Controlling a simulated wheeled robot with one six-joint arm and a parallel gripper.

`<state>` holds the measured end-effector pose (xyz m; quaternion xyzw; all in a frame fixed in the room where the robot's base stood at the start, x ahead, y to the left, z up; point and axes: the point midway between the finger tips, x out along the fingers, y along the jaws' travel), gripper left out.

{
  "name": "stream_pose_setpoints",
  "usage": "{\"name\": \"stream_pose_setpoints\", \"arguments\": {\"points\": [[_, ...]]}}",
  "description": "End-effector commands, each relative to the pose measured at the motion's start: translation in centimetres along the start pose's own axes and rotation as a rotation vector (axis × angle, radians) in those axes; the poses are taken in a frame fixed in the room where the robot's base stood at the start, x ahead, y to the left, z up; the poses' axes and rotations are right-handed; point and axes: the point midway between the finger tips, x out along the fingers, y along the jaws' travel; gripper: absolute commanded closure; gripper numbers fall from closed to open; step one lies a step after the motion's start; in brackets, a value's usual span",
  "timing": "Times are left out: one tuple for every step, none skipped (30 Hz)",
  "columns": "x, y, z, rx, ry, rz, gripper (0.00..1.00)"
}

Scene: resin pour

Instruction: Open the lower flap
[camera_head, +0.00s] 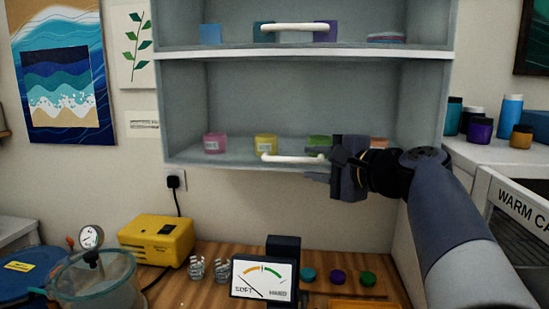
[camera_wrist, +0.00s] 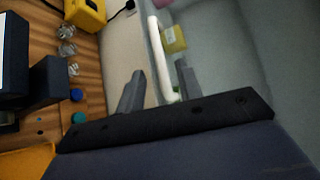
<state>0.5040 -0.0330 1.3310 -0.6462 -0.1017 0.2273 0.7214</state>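The lower flap (camera_head: 300,95) looks like a clear pane over the cabinet's lower compartment and appears closed. Its white bar handle (camera_head: 285,158) runs along its bottom edge. My gripper (camera_head: 318,167) is at the handle's right end, with one finger just below the bar. In the wrist view the handle (camera_wrist: 157,45) runs between the two spread fingers of my gripper (camera_wrist: 160,68). The fingers are apart, with gaps beside the bar; whether they touch it I cannot tell. My gripper hides part of the flap's lower right.
The upper flap's handle (camera_head: 295,27) is above. Pink (camera_head: 214,143), yellow (camera_head: 265,144) and green (camera_head: 319,142) jars stand on the lower shelf. Below is a wooden bench with a soft-hard gauge (camera_head: 264,278), a yellow box (camera_head: 157,240) and a pressure pot (camera_head: 95,280).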

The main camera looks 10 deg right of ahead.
Motion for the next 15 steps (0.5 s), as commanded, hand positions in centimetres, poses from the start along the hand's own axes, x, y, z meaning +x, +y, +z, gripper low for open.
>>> {"name": "stream_pose_setpoints", "arguments": {"points": [[1.0, -0.1, 0.1, 0.001, -0.005, 0.003, 0.66], [1.6, -0.1, 0.1, 0.001, -0.005, 0.003, 0.66], [2.3, -0.1, 0.1, 0.001, -0.004, 0.003, 0.66], [2.8, -0.1, 0.1, 0.001, -0.004, 0.003, 0.66], [3.3, -0.1, 0.1, 0.001, -0.003, 0.002, 0.66], [3.9, -0.1, 0.1, 0.001, -0.004, 0.003, 0.66], [4.3, -0.1, 0.1, 0.001, -0.002, 0.003, 0.66], [4.7, -0.1, 0.1, 0.001, -0.002, 0.003, 0.66], [5.1, -0.1, 0.1, 0.001, -0.003, 0.002, 0.66], [5.3, -0.1, 0.0, 0.001, -0.001, 0.002, 0.66], [5.5, -0.1, 0.0, 0.001, 0.0, 0.001, 0.66], [5.8, 0.0, 0.0, 0.001, -0.001, 0.001, 0.66], [5.9, 0.0, 0.0, 0.0, -0.001, 0.001, 0.66], [6.0, 0.0, 0.0, 0.0, -0.001, 0.001, 0.66], [6.1, 0.0, 0.0, 0.0, 0.0, 0.001, 0.66]]}}
